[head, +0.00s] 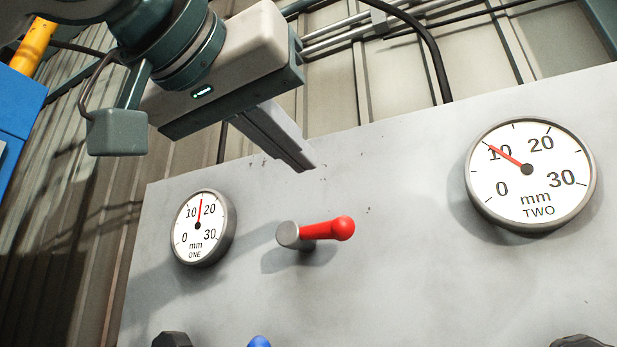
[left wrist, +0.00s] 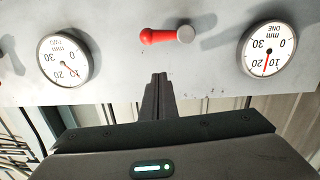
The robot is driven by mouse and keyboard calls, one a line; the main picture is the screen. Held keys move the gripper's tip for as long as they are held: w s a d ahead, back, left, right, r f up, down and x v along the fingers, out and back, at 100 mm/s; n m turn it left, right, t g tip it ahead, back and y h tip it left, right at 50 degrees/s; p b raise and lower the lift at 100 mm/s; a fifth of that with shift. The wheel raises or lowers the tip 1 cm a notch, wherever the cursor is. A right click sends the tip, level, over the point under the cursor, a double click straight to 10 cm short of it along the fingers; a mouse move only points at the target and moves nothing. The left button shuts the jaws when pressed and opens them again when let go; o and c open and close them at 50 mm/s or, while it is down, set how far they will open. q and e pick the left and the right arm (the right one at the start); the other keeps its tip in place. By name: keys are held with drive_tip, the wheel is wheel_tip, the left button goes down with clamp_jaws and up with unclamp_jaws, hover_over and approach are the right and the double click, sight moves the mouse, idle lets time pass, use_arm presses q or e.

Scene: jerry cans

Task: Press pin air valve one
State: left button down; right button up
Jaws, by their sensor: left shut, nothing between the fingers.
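My left gripper (head: 306,166) is shut and empty, its fingers pointing down toward the grey panel above the red lever. In the left wrist view the shut fingers (left wrist: 158,80) point at the panel near the lever. The red-handled lever (head: 328,228) lies sideways from a grey hub; it also shows in the left wrist view (left wrist: 165,35). Gauge ONE (head: 198,228) is left of the lever, its needle between 10 and 20. A blue knob top (head: 259,342) and a dark knob (head: 172,339) show at the bottom edge, mostly cut off. I cannot tell which part is pin air valve one.
The grey panel (head: 400,270) fills the lower picture. Gauge TWO (head: 530,175) is on the right, its needle near 10. Another dark knob (head: 580,342) is cut off below it. Pipes and a black cable (head: 435,60) run along the wall behind. A blue object (head: 15,110) stands far left.

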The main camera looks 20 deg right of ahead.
use_arm(q)
drive_tip(key=b+v, duration=0.2)
drive_tip(key=v, duration=0.4)
drive_tip(key=shift+s+a, duration=0.15)
drive_tip(key=shift+s, duration=0.05)
idle(0.4)
